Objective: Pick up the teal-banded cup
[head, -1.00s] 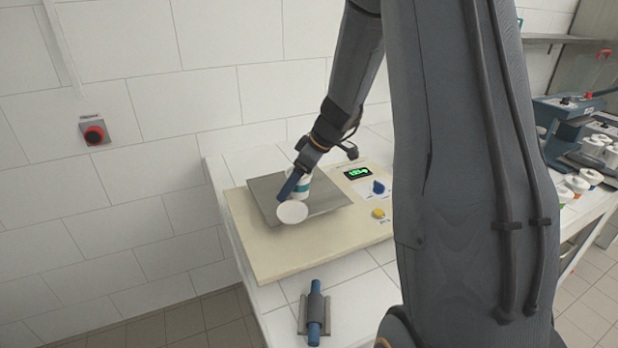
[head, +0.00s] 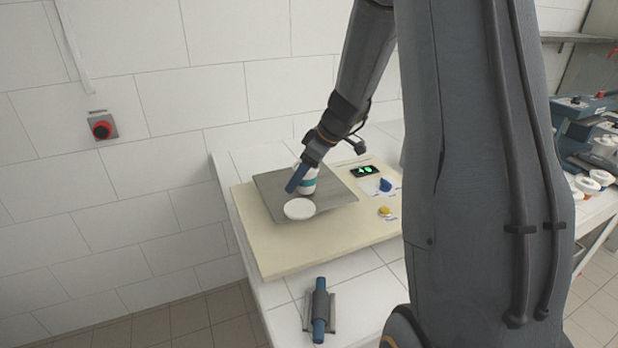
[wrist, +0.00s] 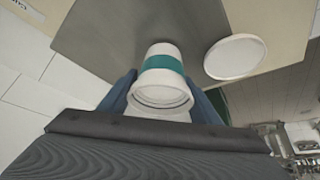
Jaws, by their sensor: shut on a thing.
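The white cup with a teal band (head: 308,183) is on or just over the grey metal plate of the scale (head: 268,183); whether its base touches the plate I cannot tell. In the wrist view the cup (wrist: 161,62) sits between the two blue fingers of my gripper (wrist: 163,95), its open rim toward the camera. My gripper (head: 301,178) is shut on the cup, one blue finger hiding part of its side. A round white lid-like disc (head: 300,209) is beside the cup at the plate's near edge; it also shows in the wrist view (wrist: 234,56).
The beige scale base (head: 290,245) has a green display (head: 368,171), a blue knob (head: 386,184) and a yellow button (head: 385,211). A blue rod in a holder (head: 320,310) lies in front. A red button (head: 102,129) is on the wall. More cups (head: 590,182) stand far right.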

